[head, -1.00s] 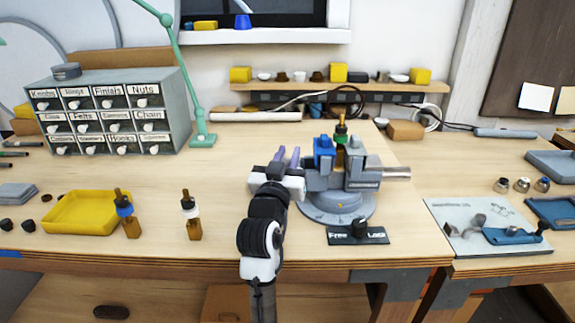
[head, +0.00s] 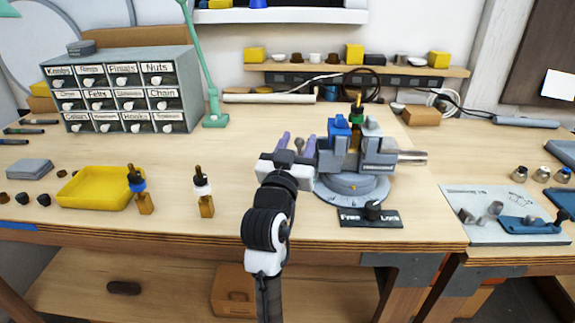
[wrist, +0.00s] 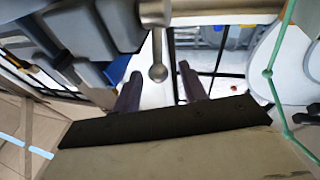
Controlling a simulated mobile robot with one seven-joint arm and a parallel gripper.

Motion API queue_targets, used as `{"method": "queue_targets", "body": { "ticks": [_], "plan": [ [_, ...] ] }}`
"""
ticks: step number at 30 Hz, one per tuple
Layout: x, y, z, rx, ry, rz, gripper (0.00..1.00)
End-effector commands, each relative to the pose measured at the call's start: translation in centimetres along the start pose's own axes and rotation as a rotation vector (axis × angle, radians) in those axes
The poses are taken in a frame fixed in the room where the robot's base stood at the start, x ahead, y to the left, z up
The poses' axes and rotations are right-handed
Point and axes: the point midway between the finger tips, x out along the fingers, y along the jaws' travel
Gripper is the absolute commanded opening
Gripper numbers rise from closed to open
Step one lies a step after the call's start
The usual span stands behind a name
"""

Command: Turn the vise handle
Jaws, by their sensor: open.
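The grey vise (head: 382,160) stands on a round grey base (head: 350,190) at the middle right of the bench. A bottle-like piece with a green and black top (head: 357,115) stands upright at its jaws, beside a blue jaw block (head: 339,130). The vise handle, a thin rod with a ball end, shows in the wrist view (wrist: 158,72) below a metal cylinder. My gripper (head: 296,145) is at the left side of the vise, its purple fingers open. In the wrist view the ball end lies between the fingertips in the picture, with visible gaps on both sides.
Two amber bottles (head: 204,195) and a yellow tray (head: 95,187) are to the left. A grey drawer cabinet (head: 120,90) stands behind them. Bench between bottles and my gripper is clear.

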Motion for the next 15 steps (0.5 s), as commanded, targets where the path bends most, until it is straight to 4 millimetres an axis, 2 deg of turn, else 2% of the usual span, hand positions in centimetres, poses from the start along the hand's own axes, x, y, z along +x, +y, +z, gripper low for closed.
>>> {"method": "queue_targets", "body": {
  "ticks": [1,9,10,15],
  "plan": [
    [-1.4,0.0,0.0,0.0,0.002,-0.001,0.42],
    [-8.0,0.1,-1.7,0.002,0.003,-0.002,0.42],
    [-7.5,0.2,-2.4,-0.002,-0.005,0.002,0.42],
    [-7.7,0.2,-2.5,0.001,-0.01,0.013,0.42]
  ]
}}
